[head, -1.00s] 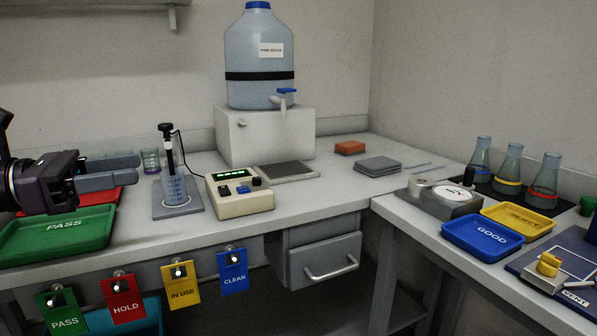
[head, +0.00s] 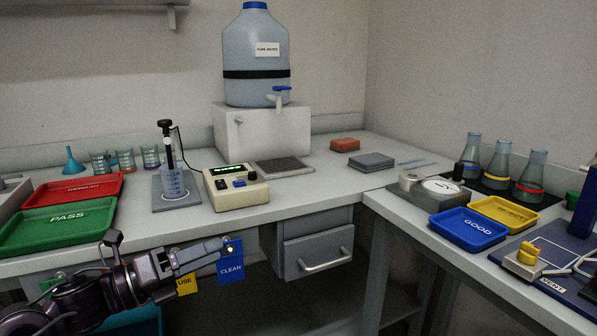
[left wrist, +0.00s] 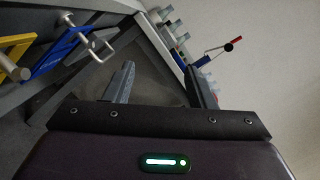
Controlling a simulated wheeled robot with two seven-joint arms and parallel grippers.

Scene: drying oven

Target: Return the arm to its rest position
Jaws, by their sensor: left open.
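My left gripper (head: 202,256) is at the lower left of the head view, in front of the bench's front edge. Its fingers point right, towards the blue CLEAN tag (head: 231,266), and cover part of the yellow tag (head: 185,285). I cannot tell if they touch the tags. In the left wrist view the two fingers (left wrist: 160,86) stand apart with nothing between them. The left arm hides most of the other hanging tags. My right gripper is not in view.
The green PASS tray (head: 57,226) and red tray (head: 80,190) lie on the bench above my arm. A meter (head: 236,189) and a probe in a beaker (head: 172,183) stand further right. A drawer (head: 318,252) is under the bench.

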